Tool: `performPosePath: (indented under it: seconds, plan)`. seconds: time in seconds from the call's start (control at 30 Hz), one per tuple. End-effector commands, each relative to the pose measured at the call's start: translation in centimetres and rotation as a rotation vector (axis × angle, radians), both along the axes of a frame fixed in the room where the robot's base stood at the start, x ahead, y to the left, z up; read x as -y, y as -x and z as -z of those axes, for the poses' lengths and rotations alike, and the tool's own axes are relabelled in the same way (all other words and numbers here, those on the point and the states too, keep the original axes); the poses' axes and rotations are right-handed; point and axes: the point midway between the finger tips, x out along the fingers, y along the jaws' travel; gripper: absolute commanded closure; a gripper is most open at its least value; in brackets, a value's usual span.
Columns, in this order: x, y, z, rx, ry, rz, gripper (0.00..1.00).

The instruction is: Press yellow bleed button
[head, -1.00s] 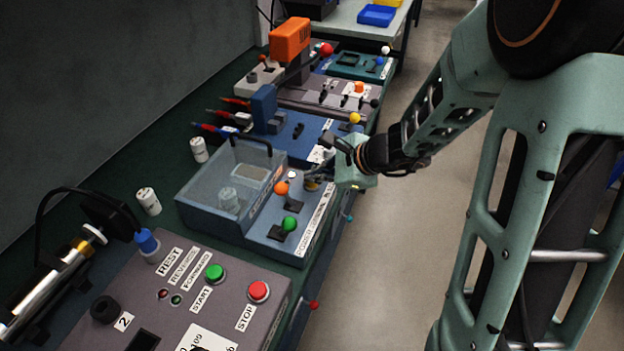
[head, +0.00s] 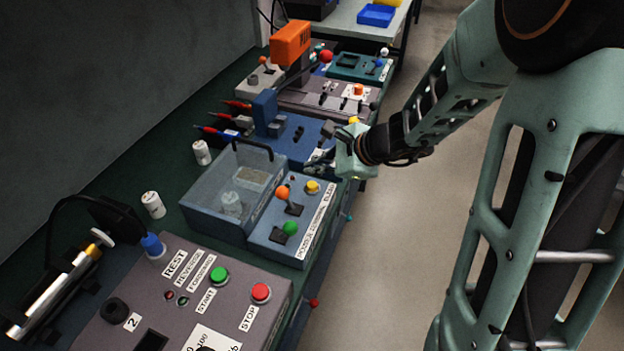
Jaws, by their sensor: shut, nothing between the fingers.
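The yellow button (head: 312,186) is in plain view at the far right corner of a blue control box (head: 262,240) with a clear-lidded chamber. It is round and stands next to an orange-knobbed lever. My gripper (head: 318,160) is shut and empty. In the picture it is just above and beyond the button, near the neighbouring blue machine, with a visible gap between it and the button. Its fingertips are small and hard to make out against that machine. Whether the button is pressed down cannot be told.
The orange-knobbed lever (head: 283,193) and a green-knobbed lever (head: 291,228) stand close to the button. The clear chamber (head: 232,185) is to the left. A grey panel (head: 180,300) with green and red buttons is nearer. Open floor (head: 400,260) lies right of the bench.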

Motion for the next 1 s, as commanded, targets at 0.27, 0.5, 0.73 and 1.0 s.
performPosePath:
  seconds: [0.27,0.5,0.73,1.0]
  plan:
    - [0.0,0.0,-2.8,0.001,0.000,-0.001,1.00]
    - [0.0,0.0,-2.6,0.000,0.000,0.000,1.00]
    - [0.0,0.0,-2.6,0.000,0.000,0.000,1.00]
    - [0.0,0.0,-2.6,0.000,0.000,0.000,1.00]
